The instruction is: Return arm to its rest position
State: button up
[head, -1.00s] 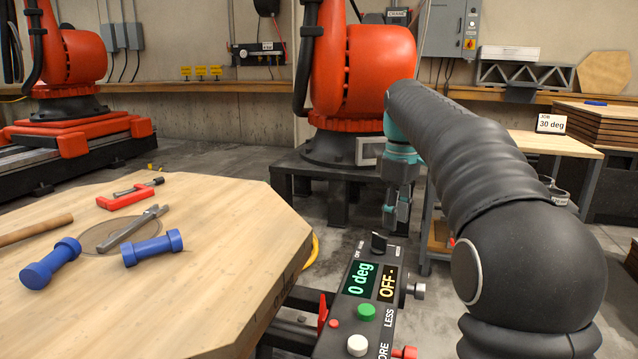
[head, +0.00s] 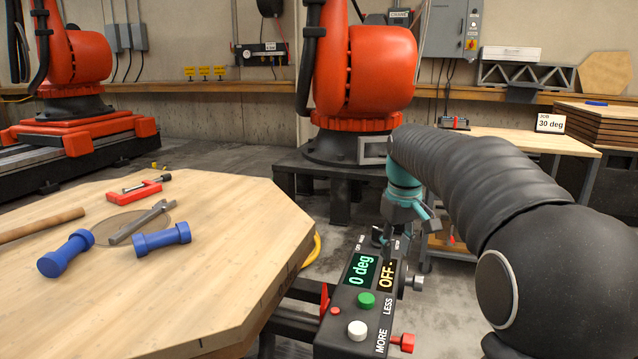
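My arm, in a black ribbed sleeve, comes in from the right in the head view and ends in my teal gripper (head: 400,222). The gripper hangs just over the far end of the control box (head: 345,310), near its selector knob, which it partly hides. One teal finger sticks out to the right; the fingertips are small and partly covered, so I cannot tell whether it is open or shut. I see nothing held in it. The box's displays (head: 361,271) read "0 deg" and "OFF-". A green button (head: 366,299) and a white button (head: 357,331) are on its top.
A wooden table (head: 215,290) at left carries two blue dumbbell-shaped parts (head: 161,240), a red clamp (head: 134,193), a grey tool and a wooden handle. An orange robot (head: 365,70) stands behind. A "JOB 30 deg" card (head: 551,123) is on the bench at right.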

jog(key=s+f+m+t, duration=0.2)
jog(key=s+f, duration=0.1)
jog(key=s, duration=1.2)
jog(key=s+f+m+t, duration=0.2)
jog(key=s+f, duration=0.1)
jog(key=s, duration=1.2)
jog(key=shift+a+f, duration=0.2)
jog(key=shift+f, duration=0.2)
jog(key=shift+a, duration=0.1)
